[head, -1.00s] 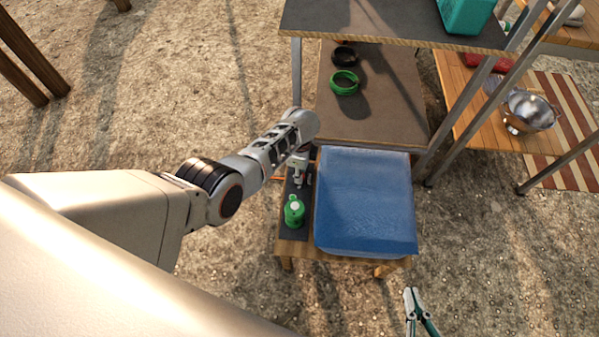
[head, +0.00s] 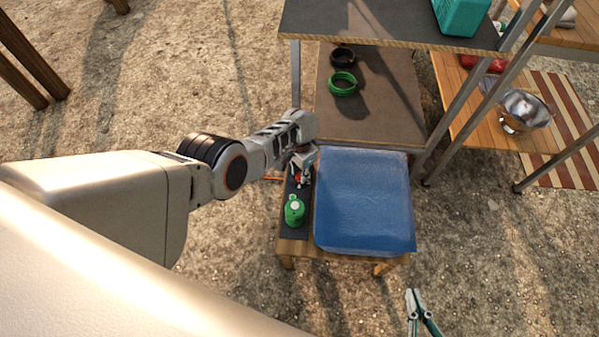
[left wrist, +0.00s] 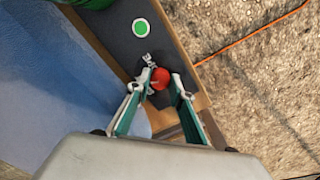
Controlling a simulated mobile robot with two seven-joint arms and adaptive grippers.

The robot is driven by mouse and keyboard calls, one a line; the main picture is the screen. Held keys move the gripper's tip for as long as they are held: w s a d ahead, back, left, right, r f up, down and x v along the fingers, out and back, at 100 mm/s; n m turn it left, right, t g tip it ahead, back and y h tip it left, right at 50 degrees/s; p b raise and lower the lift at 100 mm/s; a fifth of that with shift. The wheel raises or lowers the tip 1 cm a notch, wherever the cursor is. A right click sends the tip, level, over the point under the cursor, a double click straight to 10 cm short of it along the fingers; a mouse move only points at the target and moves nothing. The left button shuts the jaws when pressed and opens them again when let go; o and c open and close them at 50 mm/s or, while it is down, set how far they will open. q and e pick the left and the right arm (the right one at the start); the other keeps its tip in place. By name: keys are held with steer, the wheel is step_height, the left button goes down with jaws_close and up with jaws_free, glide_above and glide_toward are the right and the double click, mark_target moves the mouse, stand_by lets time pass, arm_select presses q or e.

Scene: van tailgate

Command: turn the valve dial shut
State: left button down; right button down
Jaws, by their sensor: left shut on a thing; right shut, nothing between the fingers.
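The valve dial is a round red knob (left wrist: 161,78) at the middle of the left wrist view, above a dark strip along a wooden edge. My left gripper (left wrist: 160,80) has one finger on each side of it and is shut on it. In the head view my left gripper (head: 302,180) is over the dark strip, left of a blue block; there the dial is mostly hidden and its angle cannot be told. My right gripper (head: 413,294) is at the bottom of the head view, over the ground, shut and empty.
The blue block (head: 365,200) is close on the right. A shelf (head: 370,110) behind holds a green ring (head: 342,83) and a black ring (head: 343,56).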

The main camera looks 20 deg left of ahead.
arm_select(q)
steer(key=n, duration=0.4)
steer(key=shift+f+n, duration=0.1)
steer(key=shift+n, duration=0.3)
arm_select(e)
steer(key=shift+w+r, duration=0.15)
steer(key=shift+w, duration=0.15)
steer(key=shift+s+f, duration=0.2)
steer(key=shift+s, duration=0.15)
arm_select(q)
steer(key=c, duration=1.8)
jaws_free()
arm_select(e)
steer(key=shift+w, duration=0.15)
arm_select(q)
steer(key=shift+w, duration=0.1)
arm_select(e)
steer(key=shift+w+r, duration=0.15)
arm_select(q)
steer(key=shift+d+r, duration=0.1)
steer(key=shift+r, duration=0.15)
